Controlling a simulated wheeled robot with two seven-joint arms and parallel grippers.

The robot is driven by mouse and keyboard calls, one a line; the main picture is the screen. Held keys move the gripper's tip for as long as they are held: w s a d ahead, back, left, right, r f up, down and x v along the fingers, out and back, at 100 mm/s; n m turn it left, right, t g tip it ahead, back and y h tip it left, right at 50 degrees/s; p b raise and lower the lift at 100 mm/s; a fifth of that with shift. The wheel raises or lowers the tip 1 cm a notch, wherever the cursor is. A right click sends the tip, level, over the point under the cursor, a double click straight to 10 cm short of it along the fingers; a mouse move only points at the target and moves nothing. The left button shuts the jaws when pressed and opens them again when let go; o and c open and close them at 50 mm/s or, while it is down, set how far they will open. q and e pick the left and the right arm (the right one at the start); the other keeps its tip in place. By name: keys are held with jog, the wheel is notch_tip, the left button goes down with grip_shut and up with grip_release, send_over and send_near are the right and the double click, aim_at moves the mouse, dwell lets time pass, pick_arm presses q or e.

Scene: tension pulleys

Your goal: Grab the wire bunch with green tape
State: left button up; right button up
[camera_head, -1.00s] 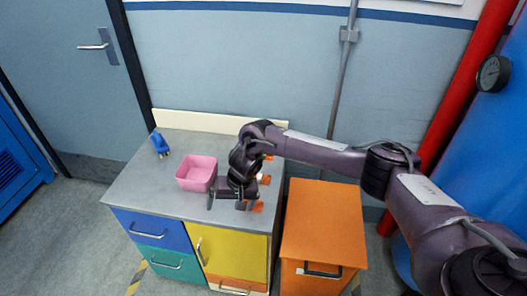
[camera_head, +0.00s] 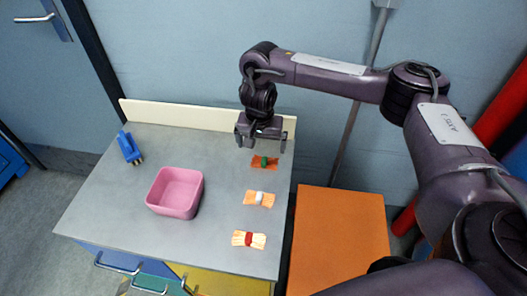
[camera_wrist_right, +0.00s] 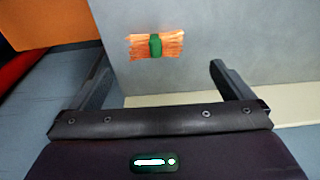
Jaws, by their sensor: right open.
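The wire bunch with green tape (camera_head: 264,162) is orange and lies flat on the grey tabletop near its back right corner. It also shows in the right wrist view (camera_wrist_right: 156,46), ahead of the fingers and roughly between their lines. My right gripper (camera_head: 261,146) is open and empty, just behind and above this bunch, apart from it. In the right wrist view the two fingers (camera_wrist_right: 158,70) are spread wide with nothing between them. My left gripper is not in view.
A bunch with white tape (camera_head: 258,199) and one with red tape (camera_head: 249,239) lie in front of the green-taped one. A pink bin (camera_head: 175,192) and a blue tool (camera_head: 130,148) stand left. A low cream backboard (camera_head: 180,114) edges the table (camera_head: 110,210). An orange cabinet (camera_head: 340,235) stands right.

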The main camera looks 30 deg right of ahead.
aim_at(264, 159)
jog(key=shift+f, duration=0.45)
jog(key=shift+d+f+b, duration=0.25)
jog(key=shift+f+b, duration=0.35)
jog(key=shift+f, duration=0.6)
jog(key=f, duration=0.3)
jog(key=shift+w+d+f, duration=0.15)
jog(key=shift+d+f, duration=0.1)
jog(key=shift+d, duration=0.1)
jog(key=shift+f, duration=0.25)
jog(key=c, duration=0.9)
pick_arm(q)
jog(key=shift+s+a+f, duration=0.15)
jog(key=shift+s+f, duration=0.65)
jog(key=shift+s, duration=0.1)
pick_arm(e)
jog(key=shift+c, duration=0.2)
jog(key=shift+w+r, duration=0.1)
